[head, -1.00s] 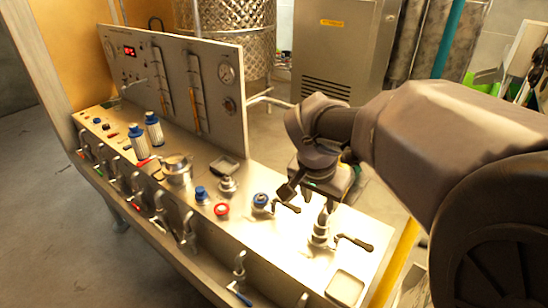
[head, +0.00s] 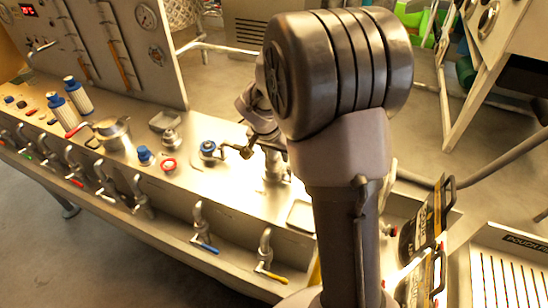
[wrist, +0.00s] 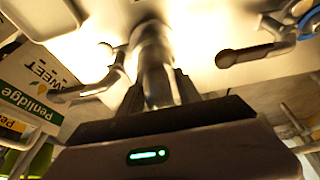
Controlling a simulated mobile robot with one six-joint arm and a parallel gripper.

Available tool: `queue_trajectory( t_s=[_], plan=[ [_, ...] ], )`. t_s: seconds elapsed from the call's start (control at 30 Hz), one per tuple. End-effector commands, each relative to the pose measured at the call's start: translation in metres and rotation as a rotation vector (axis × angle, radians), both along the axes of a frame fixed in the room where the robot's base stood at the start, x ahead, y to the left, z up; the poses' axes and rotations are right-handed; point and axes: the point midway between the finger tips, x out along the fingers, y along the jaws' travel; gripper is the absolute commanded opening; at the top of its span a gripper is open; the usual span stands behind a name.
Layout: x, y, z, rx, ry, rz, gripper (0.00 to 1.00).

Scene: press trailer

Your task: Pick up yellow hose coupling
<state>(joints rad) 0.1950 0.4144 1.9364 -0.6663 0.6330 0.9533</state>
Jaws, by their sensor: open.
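I cannot make out a yellow hose coupling in either view. My gripper (wrist: 158,90) is open in the wrist view, its dark fingers on either side of a silver cylindrical fitting (wrist: 152,55). I cannot tell whether they touch it. In the head view my own arm hides most of the gripper, and a silver fitting (head: 273,165) shows partly behind the arm on the bright steel bench top (head: 225,185).
A blue-capped fitting (head: 208,148), a red ring (head: 169,165) and a steel pot (head: 113,135) stand on the bench. Valves line its front, one with a yellow handle (head: 270,274). An upright gauge panel (head: 130,60) stands behind. A slatted tray (head: 510,265) is at lower right.

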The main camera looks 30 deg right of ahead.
Motion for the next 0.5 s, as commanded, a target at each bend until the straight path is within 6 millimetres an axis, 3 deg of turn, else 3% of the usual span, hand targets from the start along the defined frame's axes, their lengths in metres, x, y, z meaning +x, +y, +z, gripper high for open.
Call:
queue_trajectory(
  t_s=[0.17, 0.4, 0.5],
  plan=[
    [0.0006, -0.0003, 0.0004, 0.0, -0.001, 0.0, 0.4],
    [0.0005, -0.0001, 0.0005, 0.0, -0.001, 0.0, 0.0],
    [0.0003, 0.0001, 0.0004, 0.001, -0.001, 0.0, 0.0]
  ],
)
